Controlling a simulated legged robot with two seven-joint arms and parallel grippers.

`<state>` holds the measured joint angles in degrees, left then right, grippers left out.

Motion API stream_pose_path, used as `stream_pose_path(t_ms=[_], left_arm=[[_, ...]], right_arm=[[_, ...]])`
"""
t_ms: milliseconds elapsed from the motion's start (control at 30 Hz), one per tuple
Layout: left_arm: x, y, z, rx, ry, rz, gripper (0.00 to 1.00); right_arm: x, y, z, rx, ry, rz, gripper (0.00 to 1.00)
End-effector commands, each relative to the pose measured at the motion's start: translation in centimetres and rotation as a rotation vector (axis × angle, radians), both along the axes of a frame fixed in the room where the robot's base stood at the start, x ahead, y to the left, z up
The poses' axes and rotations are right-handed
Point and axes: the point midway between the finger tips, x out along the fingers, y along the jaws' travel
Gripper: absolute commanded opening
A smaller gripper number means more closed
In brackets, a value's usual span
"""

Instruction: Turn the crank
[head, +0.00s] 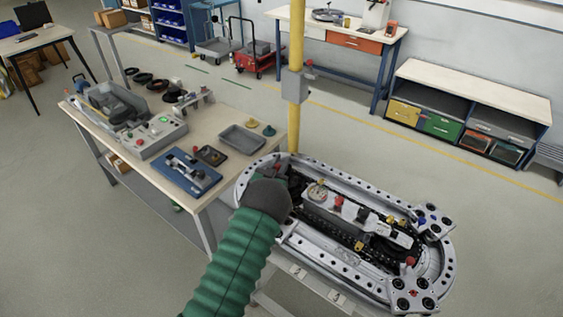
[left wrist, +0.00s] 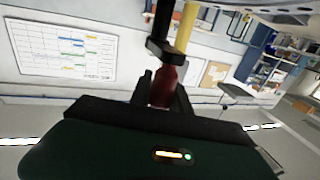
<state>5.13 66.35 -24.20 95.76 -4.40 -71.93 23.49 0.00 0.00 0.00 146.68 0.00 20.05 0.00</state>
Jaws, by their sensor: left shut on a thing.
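My left gripper (head: 284,178) is over the left end of the oval ring track (head: 246,191), with my green-sleeved arm coming up from below. In the left wrist view my left gripper (left wrist: 163,92) is shut on the dark red crank handle (left wrist: 165,84), one finger on each side. A black crank arm (left wrist: 163,48) joins the far end of the handle. In the head view my wrist hides most of the crank. My right gripper is not in view.
A yellow post (head: 295,110) stands just behind the track. Left of it is a workbench (head: 222,118) with trays and a grey fixture (head: 130,115). Gauges and red-knobbed fittings sit inside the track. A low cabinet (head: 470,88) stands at back right; the floor between is clear.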

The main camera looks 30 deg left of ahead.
Motion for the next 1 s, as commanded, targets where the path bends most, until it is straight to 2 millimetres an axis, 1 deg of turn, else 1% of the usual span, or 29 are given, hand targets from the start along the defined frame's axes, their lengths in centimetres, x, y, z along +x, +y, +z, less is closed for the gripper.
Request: stream_pose_path(t_ms=[367,567,767,1000], left_arm=[[0.0,0.0,0.0,-0.001,-0.002,0.002,0.0],[0.0,-0.1,-0.1,-0.003,-0.002,0.031,0.0],[-0.1,-0.5,-0.3,-0.002,-0.003,0.123,0.0],[-0.1,-1.2,-0.6,-0.003,-0.003,0.314,0.0]], right_arm=[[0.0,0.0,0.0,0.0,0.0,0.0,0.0],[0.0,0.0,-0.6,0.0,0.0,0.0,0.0],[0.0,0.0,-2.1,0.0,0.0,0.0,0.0],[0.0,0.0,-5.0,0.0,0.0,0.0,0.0]])
